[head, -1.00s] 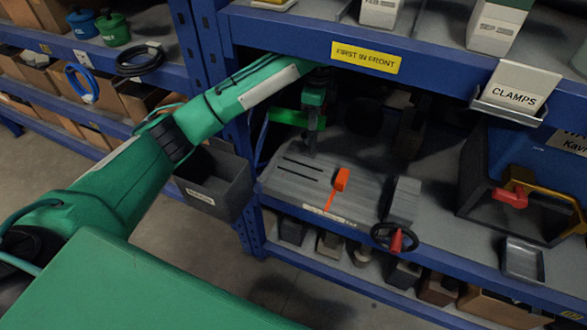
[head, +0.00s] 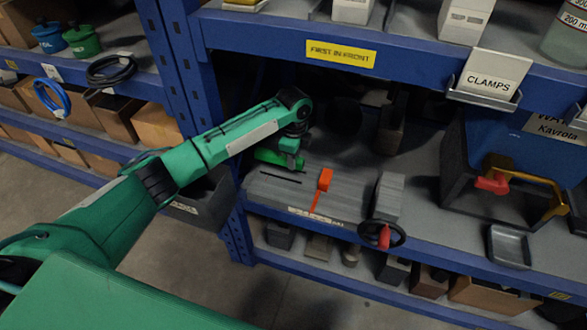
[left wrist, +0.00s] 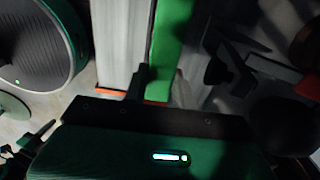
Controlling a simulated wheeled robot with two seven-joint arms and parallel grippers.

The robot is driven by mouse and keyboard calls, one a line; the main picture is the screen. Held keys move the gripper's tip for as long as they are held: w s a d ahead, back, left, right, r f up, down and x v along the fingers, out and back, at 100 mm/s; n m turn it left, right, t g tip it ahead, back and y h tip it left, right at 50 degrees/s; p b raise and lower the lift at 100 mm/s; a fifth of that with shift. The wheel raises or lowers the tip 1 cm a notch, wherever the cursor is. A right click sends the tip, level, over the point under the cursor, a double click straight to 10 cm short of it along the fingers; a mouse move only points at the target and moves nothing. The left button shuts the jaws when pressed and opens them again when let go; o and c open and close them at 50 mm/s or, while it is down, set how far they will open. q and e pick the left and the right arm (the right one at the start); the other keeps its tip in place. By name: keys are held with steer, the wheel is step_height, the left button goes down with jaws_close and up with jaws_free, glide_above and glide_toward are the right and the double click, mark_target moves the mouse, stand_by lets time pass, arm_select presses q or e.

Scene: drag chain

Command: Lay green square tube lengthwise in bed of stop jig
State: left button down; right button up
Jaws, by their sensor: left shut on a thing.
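The green square tube (head: 270,157) shows in the head view just above the left end of the grey stop jig (head: 345,203), partly hidden by my arm and gripper. My left gripper (head: 291,160) is shut on it. I cannot tell whether the tube touches the jig. The jig has a dark slot, an orange stop (head: 323,182) and a grey block with a black handwheel (head: 382,234) at its right end. In the left wrist view the tube (left wrist: 166,40) runs up from the gripper (left wrist: 148,88), over a blurred pale surface. My right gripper is not in view.
The jig stands on a blue-edged shelf under an upper shelf with a yellow label (head: 341,54). A dark bin with a red-and-yellow clamp (head: 495,183) and a small grey tray (head: 509,246) are at the right. A grey bin (head: 205,205) hangs at the left, partly behind my arm.

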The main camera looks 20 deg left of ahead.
mark_target(294, 176)
arm_select(q)
steer(key=shift+f, duration=0.65)
step_height(294, 176, down, 3)
steer(key=shift+r, duration=0.2)
steer(key=shift+f, duration=0.4)
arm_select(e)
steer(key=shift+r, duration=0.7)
arm_select(q)
steer(key=shift+f, duration=0.1)
steer(key=c, duration=1.1)
jaws_free()
steer(key=shift+c, duration=0.2)
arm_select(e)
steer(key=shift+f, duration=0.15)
